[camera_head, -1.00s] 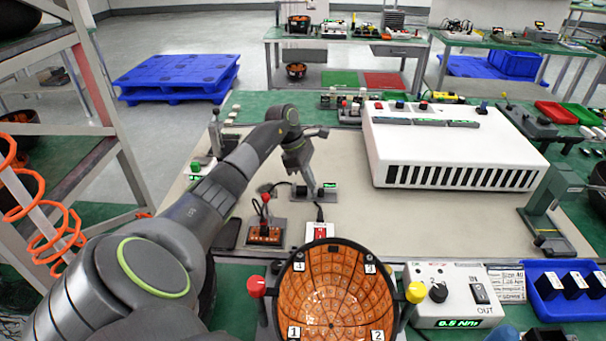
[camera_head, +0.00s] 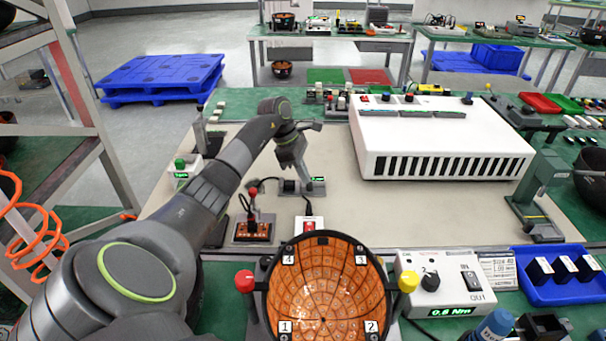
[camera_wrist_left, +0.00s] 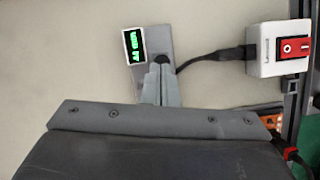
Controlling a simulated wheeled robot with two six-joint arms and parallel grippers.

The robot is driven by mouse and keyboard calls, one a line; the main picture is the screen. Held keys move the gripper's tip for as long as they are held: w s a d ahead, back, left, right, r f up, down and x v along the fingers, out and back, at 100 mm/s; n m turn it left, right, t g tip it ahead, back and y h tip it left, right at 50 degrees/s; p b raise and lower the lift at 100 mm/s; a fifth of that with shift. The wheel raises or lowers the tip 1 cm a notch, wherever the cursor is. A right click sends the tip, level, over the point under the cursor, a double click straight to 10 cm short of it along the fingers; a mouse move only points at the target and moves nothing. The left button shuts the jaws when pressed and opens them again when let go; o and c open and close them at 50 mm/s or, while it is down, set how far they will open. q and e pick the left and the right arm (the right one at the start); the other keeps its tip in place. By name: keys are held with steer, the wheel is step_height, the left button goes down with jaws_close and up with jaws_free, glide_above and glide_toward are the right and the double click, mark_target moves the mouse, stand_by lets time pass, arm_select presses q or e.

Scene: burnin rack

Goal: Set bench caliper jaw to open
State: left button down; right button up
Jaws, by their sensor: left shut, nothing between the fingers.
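A small grey device with a green lit display, which looks like the bench caliper (camera_head: 289,187), lies on the beige mat in the middle of the bench. It also shows at the top of the left wrist view (camera_wrist_left: 153,40), with a dark cable plug beside it. My left gripper (camera_head: 302,176) reaches down over it from the left arm. In the left wrist view the fingers (camera_wrist_left: 160,72) are shut together, with their tips at the device's near part, hiding some of it. I cannot tell whether they touch it. My right gripper is in neither view.
A white box with a red rocker switch (camera_wrist_left: 295,47) stands right of the device in the wrist view. Bare mat lies to the right.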

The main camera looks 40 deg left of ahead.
arm_select(q)
steer(key=b+v, duration=0.1)
steer(key=v, duration=1.6)
steer(key=shift+r, duration=0.25)
